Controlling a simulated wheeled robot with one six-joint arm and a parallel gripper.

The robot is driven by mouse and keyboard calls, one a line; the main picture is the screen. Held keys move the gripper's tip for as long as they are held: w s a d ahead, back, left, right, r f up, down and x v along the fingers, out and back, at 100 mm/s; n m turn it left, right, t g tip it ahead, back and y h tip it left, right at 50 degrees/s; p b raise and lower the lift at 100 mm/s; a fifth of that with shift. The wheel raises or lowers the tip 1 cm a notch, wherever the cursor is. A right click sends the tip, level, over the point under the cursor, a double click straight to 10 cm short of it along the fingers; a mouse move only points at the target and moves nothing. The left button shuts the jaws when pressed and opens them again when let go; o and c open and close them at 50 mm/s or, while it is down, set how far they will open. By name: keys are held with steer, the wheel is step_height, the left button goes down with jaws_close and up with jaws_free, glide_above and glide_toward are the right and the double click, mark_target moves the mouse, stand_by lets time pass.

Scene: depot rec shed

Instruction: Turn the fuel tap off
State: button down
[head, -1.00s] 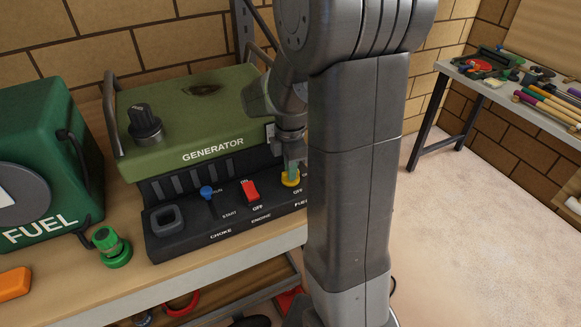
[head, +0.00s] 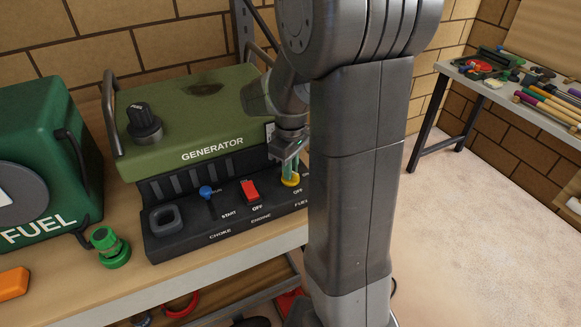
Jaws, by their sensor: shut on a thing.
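The green generator (head: 187,115) stands on the bench, with a black control panel along its front. The yellow fuel tap (head: 291,181) is at the panel's right end, above the partly hidden FUEL label. My gripper (head: 289,174) points down from above and is shut on the fuel tap. Its fingers cover much of the tap, so I cannot tell which way the handle points. An OFF marking (head: 298,191) shows just below the tap. My arm hides the panel's right edge.
The red engine switch (head: 250,190) and blue-knobbed lever (head: 206,192) are left of the tap. A green fuel can (head: 38,140), green cap (head: 108,246) and orange block (head: 13,283) are on the bench (head: 190,268). Another table (head: 480,82) holds tools at the right.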

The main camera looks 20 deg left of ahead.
steer(key=m, duration=0.5)
steer(key=shift+m, duration=0.4)
steer(key=shift+r, duration=0.1)
stand_by(0.3)
steer(key=c, duration=1.4)
jaws_free()
steer(key=shift+c, duration=0.2)
step_height(320, 180, up, 14)
steer(key=b, duration=0.1)
steer(key=shift+f, duration=0.2)
step_height(320, 180, down, 14)
steer(key=shift+r+p, duration=0.1)
steer(key=shift+p, duration=0.3)
